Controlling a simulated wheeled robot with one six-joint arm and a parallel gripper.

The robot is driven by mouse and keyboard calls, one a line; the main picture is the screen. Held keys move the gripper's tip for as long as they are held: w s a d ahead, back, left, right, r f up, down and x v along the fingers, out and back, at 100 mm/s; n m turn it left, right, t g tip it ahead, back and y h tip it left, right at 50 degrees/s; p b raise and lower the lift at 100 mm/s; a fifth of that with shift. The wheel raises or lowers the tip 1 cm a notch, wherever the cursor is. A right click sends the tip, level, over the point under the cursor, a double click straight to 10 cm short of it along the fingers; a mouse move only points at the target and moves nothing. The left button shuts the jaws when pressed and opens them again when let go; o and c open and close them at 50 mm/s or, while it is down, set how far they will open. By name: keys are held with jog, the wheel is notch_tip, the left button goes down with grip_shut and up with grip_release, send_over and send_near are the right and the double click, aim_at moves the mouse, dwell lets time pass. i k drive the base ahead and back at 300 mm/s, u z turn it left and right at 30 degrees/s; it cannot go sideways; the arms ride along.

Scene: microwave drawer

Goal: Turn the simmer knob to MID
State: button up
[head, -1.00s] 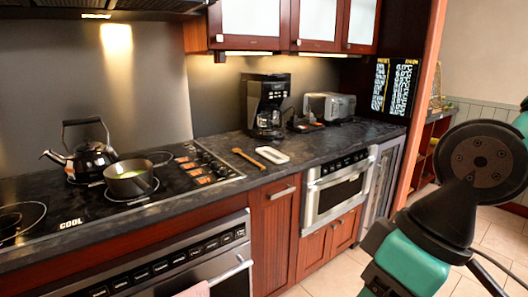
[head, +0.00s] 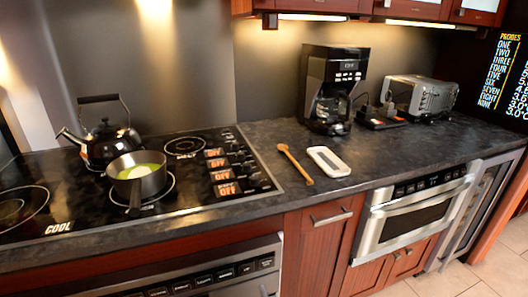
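The black cooktop (head: 90,215) carries a column of dark knobs (head: 245,169) along its right side. Beside them stand several small orange labels (head: 222,175) that appear to read OFF. I cannot tell which knob is the simmer knob. A grey pot (head: 137,184) with something green inside sits on a burner left of the knobs, its handle pointing to the front. A dark, shiny kettle (head: 103,143) stands behind it to the left. My gripper is not in view.
A wooden spoon (head: 296,164) and a white tray-like item (head: 328,161) lie right of the cooktop. A coffee maker (head: 333,90) and toaster (head: 420,96) stand farther back. A steel microwave drawer (head: 415,213) is below the counter. The space above the knobs looks clear.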

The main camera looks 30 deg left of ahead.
aim_at(246, 166)
jog(key=u, duration=0.3)
jog(key=i, duration=0.85)
jog(key=u, duration=0.85)
jog(key=i, duration=0.45)
jog(key=u, duration=0.35)
